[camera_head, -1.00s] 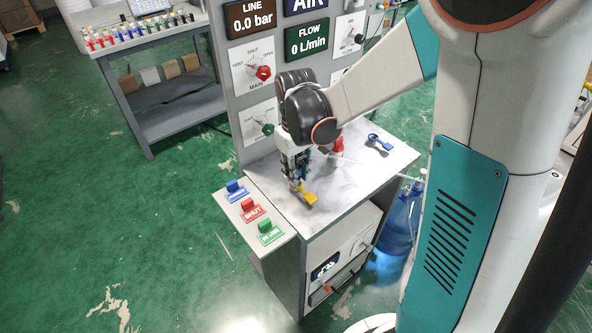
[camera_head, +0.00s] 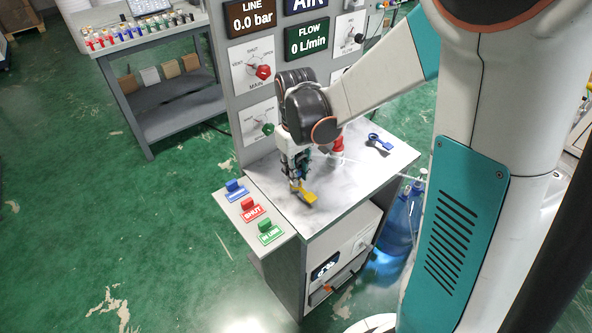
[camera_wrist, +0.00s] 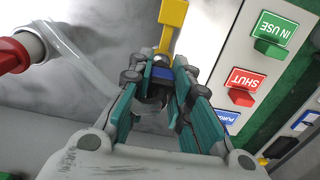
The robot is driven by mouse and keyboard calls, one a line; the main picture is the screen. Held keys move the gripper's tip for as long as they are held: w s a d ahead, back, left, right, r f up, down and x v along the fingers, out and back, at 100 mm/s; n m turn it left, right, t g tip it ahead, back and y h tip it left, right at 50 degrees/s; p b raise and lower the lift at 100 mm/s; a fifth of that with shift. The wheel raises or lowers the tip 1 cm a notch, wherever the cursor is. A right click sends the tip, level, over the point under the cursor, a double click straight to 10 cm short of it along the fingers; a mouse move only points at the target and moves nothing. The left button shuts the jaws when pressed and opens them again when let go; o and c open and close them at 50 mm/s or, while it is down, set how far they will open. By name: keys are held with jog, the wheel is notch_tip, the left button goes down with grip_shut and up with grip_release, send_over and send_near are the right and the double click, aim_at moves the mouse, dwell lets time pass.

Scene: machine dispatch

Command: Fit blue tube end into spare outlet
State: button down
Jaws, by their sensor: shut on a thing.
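My gripper (camera_wrist: 160,88) is shut on a small blue piece (camera_wrist: 160,75), which looks like the blue tube end, just above the worktop. In the head view my gripper (camera_head: 299,182) is over the front part of the worktop. A yellow lever-like part (camera_wrist: 172,28) lies directly beyond the blue piece; it also shows in the head view (camera_head: 307,197). I cannot tell whether the two touch. A translucent tube (camera_wrist: 78,60) runs from the upper left towards my gripper. The spare outlet's opening is hidden or too small to make out.
A red fitting (camera_head: 337,145) and a blue lever-like part (camera_head: 380,142) stand farther back on the worktop (camera_head: 350,175). Blue, red and green label blocks (camera_head: 251,209) line its left shelf. The gauge panel (camera_head: 252,95) rises behind. A blue bottle (camera_head: 400,215) stands at right.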

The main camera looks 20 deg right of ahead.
jog(key=shift+s+f+b, duration=0.1)
jog(key=shift+f+b, duration=1)
jog(key=shift+f, duration=0.25)
dwell(0.3)
jog(key=c, duration=1.4)
grip_release()
jog(key=o, duration=0.4)
jog(key=shift+r, duration=0.1)
jog(key=shift+r+p, duration=2.25)
jog(key=shift+r, duration=0.7)
